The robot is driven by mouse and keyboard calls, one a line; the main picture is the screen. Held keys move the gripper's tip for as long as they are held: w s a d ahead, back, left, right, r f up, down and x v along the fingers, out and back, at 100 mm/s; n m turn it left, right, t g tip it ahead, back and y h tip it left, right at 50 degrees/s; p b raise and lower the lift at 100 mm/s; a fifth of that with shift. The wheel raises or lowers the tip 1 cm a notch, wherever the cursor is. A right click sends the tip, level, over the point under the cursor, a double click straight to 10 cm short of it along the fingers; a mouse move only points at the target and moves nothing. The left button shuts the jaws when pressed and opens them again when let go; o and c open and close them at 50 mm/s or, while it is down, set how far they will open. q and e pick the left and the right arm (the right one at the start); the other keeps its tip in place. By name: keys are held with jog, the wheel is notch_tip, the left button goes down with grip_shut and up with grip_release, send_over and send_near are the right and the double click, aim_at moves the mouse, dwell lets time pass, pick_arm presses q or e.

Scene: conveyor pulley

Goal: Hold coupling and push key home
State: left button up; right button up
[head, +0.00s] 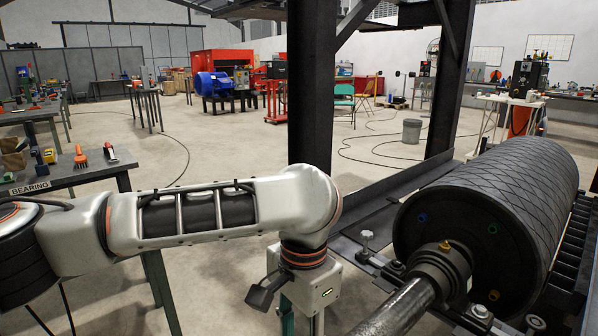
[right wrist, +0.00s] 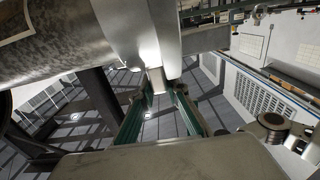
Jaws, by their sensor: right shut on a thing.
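In the head view my left arm reaches in from the left and its wrist points down. My left gripper (head: 300,318) is cut off by the bottom edge, so its fingertips are hidden. The steel shaft (head: 400,308) runs out of the drum's bearing towards me. In the right wrist view the shaft (right wrist: 60,38) crosses the upper left and meets a pale grey part (right wrist: 128,32), probably the coupling. My right gripper (right wrist: 160,92) has its green fingers shut on a small pale block, apparently the key (right wrist: 156,78), just below that part. The keyway is not visible.
The ribbed black drum (head: 500,215) and its bearing housing (head: 442,268) fill the right side. A black steel post (head: 311,85) stands behind my left wrist. A bench with a BEARING label (head: 30,187) and tools is at left. Open floor lies beyond.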

jog(key=o, duration=0.7)
jog(key=shift+o, duration=0.2)
jog(key=o, duration=0.4)
jog(key=o, duration=0.4)
jog(key=o, duration=0.4)
jog(key=shift+o, duration=0.5)
